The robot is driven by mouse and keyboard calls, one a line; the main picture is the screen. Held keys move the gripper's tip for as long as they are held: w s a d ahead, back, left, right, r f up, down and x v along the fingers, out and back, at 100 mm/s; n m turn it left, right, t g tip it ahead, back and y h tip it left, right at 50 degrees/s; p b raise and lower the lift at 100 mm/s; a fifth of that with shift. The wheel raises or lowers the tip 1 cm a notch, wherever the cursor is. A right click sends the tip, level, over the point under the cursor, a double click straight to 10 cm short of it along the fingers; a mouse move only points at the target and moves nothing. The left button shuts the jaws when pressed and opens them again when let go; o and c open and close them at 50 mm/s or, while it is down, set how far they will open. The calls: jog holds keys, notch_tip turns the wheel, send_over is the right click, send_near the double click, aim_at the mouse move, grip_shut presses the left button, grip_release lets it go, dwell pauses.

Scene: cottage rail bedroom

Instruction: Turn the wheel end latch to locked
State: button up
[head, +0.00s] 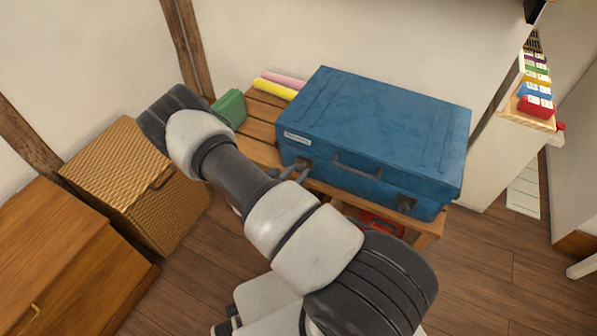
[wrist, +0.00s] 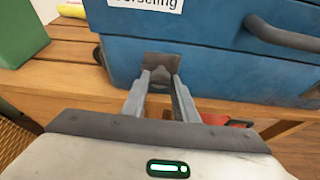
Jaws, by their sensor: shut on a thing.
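A blue suitcase (head: 385,125) lies flat and closed on a slatted wooden bench, its handle side facing me. A dark latch (head: 304,162) sits at the left of its front, below a white label; it also shows in the wrist view (wrist: 161,60). A second dark latch (head: 406,203) is at the right of the front. The latch's setting is not readable.
The suitcase handle (head: 357,167) stands out right of the gripper. A green box (head: 230,108) and yellow and pink rolls (head: 276,88) lie on the bench's left part. A wicker chest (head: 135,185) stands at left. A red thing (head: 380,224) is under the bench.

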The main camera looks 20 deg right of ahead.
jog(key=m, duration=0.1)
jog(key=m+t+y+p, duration=0.1)
jog(key=m, duration=0.1)
jog(key=shift+s+d+t, duration=0.1)
jog(key=shift+s+t, duration=0.1)
jog(key=shift+t, duration=0.1)
jog(key=m+t, duration=0.2)
jog(key=m, duration=0.1)
jog(key=shift+d+f+y, duration=0.1)
jog(key=shift+f+y, duration=0.05)
jog(key=shift+y, duration=0.25)
jog(key=m+t, duration=0.2)
jog(key=m, duration=0.1)
jog(key=shift+s+f+m, duration=0.1)
jog(key=shift+f+m, duration=0.05)
jog(key=shift+m, duration=0.15)
jog(key=shift+m+t+b, duration=0.35)
jog(key=shift+m+t, duration=0.45)
jog(key=shift+m, duration=1.2)
jog(key=o, duration=1)
